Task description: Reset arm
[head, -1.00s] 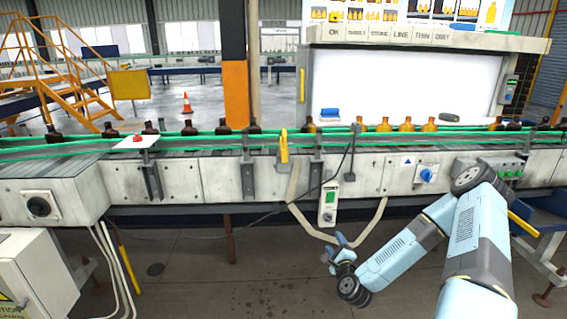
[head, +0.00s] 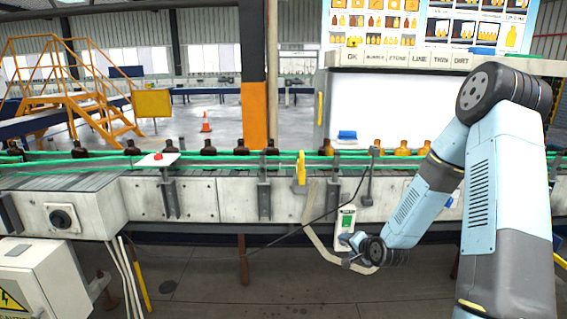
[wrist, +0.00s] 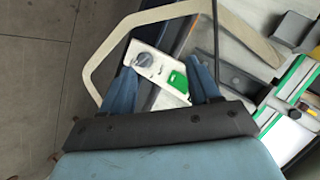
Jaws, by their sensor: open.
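My gripper (head: 352,243) hangs in front of the conveyor's lower front, beside a small white control box (head: 345,226) with a green switch. It is small in the head view. In the wrist view, my gripper (wrist: 163,80) shows two blue fingers spread apart with nothing held between them. The white box (wrist: 158,66), with its grey knob and green switch, appears beyond and between the fingers; I cannot tell the distance. My arm is bent, with its elbow high at the right of the head view.
Dark bottles (head: 208,147) and amber bottles (head: 402,148) stand along the green-railed conveyor (head: 200,195). A yellow lever (head: 300,168) and a cable are at its front. A white cabinet (head: 40,285) stands at lower left. The floor (head: 200,290) below is open.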

